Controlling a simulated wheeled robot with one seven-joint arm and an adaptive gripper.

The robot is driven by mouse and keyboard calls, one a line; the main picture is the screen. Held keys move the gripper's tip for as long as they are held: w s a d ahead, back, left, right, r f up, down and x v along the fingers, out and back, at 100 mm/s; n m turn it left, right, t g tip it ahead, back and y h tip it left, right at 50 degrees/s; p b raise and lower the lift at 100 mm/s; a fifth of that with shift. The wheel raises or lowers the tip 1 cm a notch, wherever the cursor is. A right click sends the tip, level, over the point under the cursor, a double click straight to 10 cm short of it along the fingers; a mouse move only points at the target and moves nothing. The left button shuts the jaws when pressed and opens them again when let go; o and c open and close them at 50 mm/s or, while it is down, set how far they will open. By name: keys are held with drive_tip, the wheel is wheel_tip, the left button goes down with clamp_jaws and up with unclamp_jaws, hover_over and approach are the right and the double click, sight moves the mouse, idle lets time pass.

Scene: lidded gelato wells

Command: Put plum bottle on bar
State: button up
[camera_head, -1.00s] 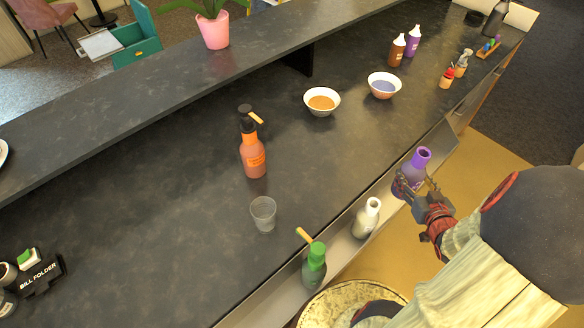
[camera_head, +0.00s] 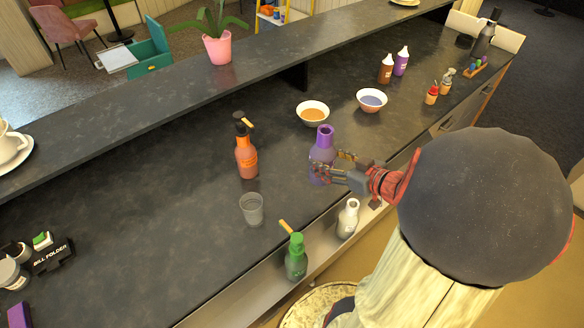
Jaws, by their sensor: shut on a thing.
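The plum bottle (camera_head: 321,149) is purple with a wide purple neck and stands upright in my gripper (camera_head: 325,172). My gripper is shut on its lower body from the right side. The bottle is over the front part of the dark bar (camera_head: 190,205); I cannot tell whether its base touches the surface. My arm covers part of the bar's front edge to the right.
An orange bottle (camera_head: 246,155) and a clear glass (camera_head: 251,209) stand on the bar to the left. White (camera_head: 347,219) and green (camera_head: 295,258) bottles stand in the front rail. Two bowls (camera_head: 313,113) (camera_head: 371,100) are behind. Bar is clear between the orange and plum bottles.

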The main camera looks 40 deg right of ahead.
drive_tip(key=w+d+f+b, duration=0.4)
drive_tip(key=w+d+f, duration=0.3)
drive_tip(key=w+f, duration=0.3)
drive_tip(key=shift+w+d+f+b, duration=0.25)
drive_tip(key=shift+w+f+b, duration=0.1)
drive_tip(key=shift+f, duration=0.85)
drive_tip(key=shift+f, duration=0.15)
drive_tip(key=o, duration=1.7)
drive_tip(key=shift+f, duration=0.1)
drive_tip(key=shift+c, duration=0.2)
drive_tip(key=shift+o, duration=0.2)
